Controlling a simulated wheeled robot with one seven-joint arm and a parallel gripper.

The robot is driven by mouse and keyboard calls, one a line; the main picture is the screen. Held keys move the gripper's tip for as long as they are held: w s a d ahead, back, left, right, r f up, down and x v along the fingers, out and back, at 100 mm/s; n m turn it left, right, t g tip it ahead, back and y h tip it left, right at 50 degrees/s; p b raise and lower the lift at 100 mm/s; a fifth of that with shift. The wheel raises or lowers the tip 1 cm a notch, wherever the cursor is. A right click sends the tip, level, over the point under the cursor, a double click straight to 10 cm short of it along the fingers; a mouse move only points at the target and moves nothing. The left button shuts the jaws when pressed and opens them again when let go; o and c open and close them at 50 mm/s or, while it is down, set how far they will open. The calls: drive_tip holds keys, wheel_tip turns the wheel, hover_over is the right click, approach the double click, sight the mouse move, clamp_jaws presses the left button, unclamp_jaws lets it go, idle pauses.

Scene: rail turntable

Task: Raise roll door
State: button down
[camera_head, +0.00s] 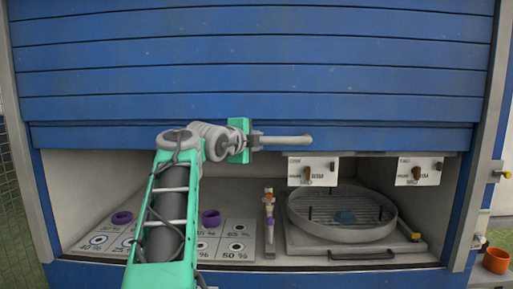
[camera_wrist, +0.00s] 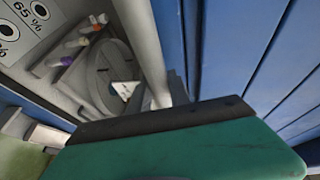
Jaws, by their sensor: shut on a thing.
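The blue slatted roll door (camera_head: 260,70) covers the upper part of the opening. Its lower edge hangs above the counter, so the compartment below is open to view. A grey bar handle (camera_head: 290,140) runs level along the bottom slat. My gripper (camera_head: 257,142) is shut on the left part of this handle. In the wrist view the handle (camera_wrist: 150,50) runs up from the dark edge of my gripper, beside the blue door slats (camera_wrist: 245,50). The fingertips are mostly hidden there.
Inside stand a round turntable tray (camera_head: 340,233) with a blue lump, a marked board (camera_head: 225,228) with purple rings, and a small tool rack (camera_head: 269,225). Two control panels (camera_head: 313,171) (camera_head: 419,171) hang under the door edge. An orange pot (camera_head: 496,260) stands outside right.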

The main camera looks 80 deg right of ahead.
drive_tip(key=shift+r, duration=0.25)
drive_tip(key=c, duration=1.2)
unclamp_jaws()
drive_tip(key=shift+f, duration=0.1)
drive_tip(key=b+v, duration=0.1)
drive_tip(key=v, duration=0.6)
drive_tip(key=shift+a, duration=0.4)
